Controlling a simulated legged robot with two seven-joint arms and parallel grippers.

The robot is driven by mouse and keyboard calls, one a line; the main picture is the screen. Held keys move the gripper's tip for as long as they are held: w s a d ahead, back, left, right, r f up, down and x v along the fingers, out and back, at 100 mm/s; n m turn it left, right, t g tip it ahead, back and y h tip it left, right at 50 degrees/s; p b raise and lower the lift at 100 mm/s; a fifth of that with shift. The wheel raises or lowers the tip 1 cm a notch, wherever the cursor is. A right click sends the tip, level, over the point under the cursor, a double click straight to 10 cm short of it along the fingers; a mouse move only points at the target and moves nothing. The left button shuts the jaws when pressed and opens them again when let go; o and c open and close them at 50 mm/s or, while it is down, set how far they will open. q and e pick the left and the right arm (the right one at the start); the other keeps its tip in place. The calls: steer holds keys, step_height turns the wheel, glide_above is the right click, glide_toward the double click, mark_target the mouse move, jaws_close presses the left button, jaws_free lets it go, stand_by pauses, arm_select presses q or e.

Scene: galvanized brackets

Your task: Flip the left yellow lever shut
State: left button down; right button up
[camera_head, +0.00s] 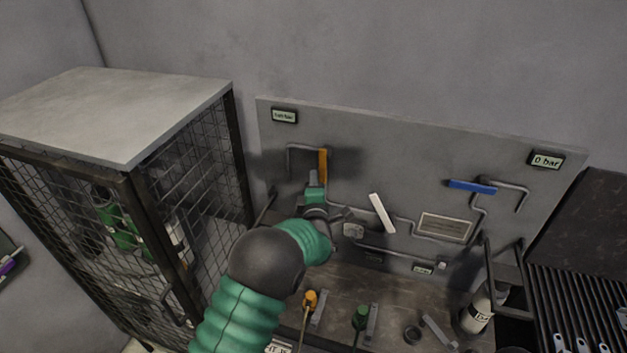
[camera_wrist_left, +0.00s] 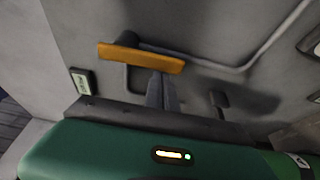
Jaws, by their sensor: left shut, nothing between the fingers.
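The yellow lever (camera_head: 323,165) is on the pipework at the left of the grey panel (camera_head: 350,125). It points up and down in the head view. In the left wrist view the yellow lever (camera_wrist_left: 140,57) lies crosswise, with a pipe loop behind it. My left gripper (camera_head: 313,176) is shut and empty, its tips just beside the lever on its left. In the left wrist view the fingers (camera_wrist_left: 162,88) reach up to the lever's lower edge. I cannot tell whether they touch it. My right gripper is not in view.
A blue lever (camera_head: 472,187) and a white lever (camera_head: 382,213) sit farther right on the panel. A mesh cage (camera_head: 200,170) stands close on the left. A bottle (camera_head: 476,311) and an orange-handled tool (camera_head: 310,300) are on the bench below.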

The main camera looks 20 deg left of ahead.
mark_target(326, 179)
arm_select(q)
steer(key=d+n+b, duration=0.1)
steer(key=n+b, duration=0.1)
steer(key=b, duration=0.1)
steer(key=d+n+g+h+b, duration=0.1)
steer(key=n+b, duration=0.1)
steer(key=b, duration=0.1)
steer(key=d+n+b, duration=0.1)
steer(key=n+b, duration=0.1)
steer(key=b, duration=0.1)
steer(key=shift+d+f+g, duration=0.15)
steer(key=shift+d+g, duration=0.15)
steer(key=shift+g, duration=0.1)
steer(key=d+r+n+h+b, duration=0.1)
steer(key=n, duration=0.1)
steer(key=d+r+n+h+b, duration=0.1)
steer(key=n, duration=0.1)
steer(key=d+r+n+g+h+b, duration=0.1)
steer(key=shift+s+d+n, duration=0.1)
steer(key=shift+d+n, duration=0.05)
steer(key=shift+n, duration=0.25)
steer(key=shift+a+r, duration=0.2)
steer(key=shift+a, duration=0.6)
